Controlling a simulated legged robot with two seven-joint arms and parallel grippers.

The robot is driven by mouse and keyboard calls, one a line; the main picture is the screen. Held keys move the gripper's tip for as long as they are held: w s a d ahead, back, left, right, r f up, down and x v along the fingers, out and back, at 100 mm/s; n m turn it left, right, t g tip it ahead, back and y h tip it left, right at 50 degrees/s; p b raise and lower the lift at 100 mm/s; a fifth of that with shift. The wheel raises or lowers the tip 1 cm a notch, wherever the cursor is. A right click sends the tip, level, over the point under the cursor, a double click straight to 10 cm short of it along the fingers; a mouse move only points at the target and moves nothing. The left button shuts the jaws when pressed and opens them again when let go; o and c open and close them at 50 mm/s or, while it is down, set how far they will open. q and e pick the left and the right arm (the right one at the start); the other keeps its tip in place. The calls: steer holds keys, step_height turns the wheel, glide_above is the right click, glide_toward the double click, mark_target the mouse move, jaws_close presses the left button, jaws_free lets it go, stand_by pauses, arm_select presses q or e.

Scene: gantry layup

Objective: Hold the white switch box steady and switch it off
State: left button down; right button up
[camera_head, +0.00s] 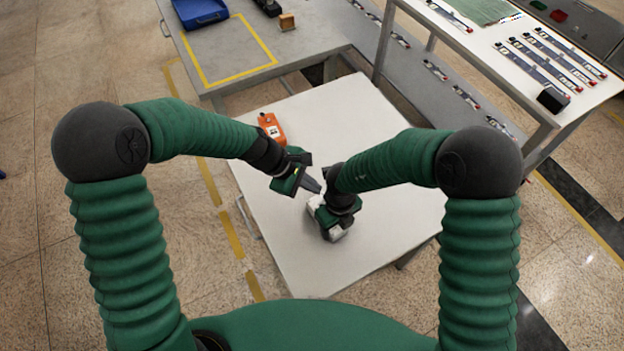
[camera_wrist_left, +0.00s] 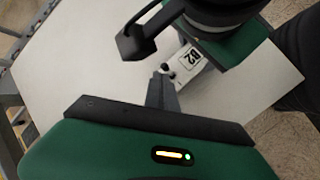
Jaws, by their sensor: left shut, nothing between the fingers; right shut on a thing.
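The white switch box (camera_head: 338,233) lies on the white table (camera_head: 290,262), mostly hidden under my right gripper in the head view. In the left wrist view the box (camera_wrist_left: 188,66) shows a "02" label and a small dark knob (camera_wrist_left: 167,70) at its near end. My right gripper (camera_head: 330,222) is shut on the box. It also shows in the left wrist view (camera_wrist_left: 180,45). My left gripper (camera_head: 316,188) is shut and empty, and its fingertips (camera_wrist_left: 160,80) are close to the knob end of the box. I cannot tell whether they touch.
An orange box (camera_head: 271,127) lies on the white table beyond my left gripper. A grey table (camera_head: 225,55) with a blue tray (camera_head: 200,12) stands behind. A bench (camera_head: 500,60) with several strips is at the back right. The white table's near part is clear.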

arm_select(q)
steer(key=w+a+r, duration=0.2)
steer(key=w+r, duration=0.2)
steer(key=r, duration=0.6)
steer(key=shift+w+a+r, duration=0.15)
steer(key=shift+w+a, duration=0.05)
steer(key=shift+a, duration=0.2)
arm_select(e)
steer(key=o, duration=1.6)
steer(key=shift+o, duration=0.2)
steer(key=shift+r, duration=0.1)
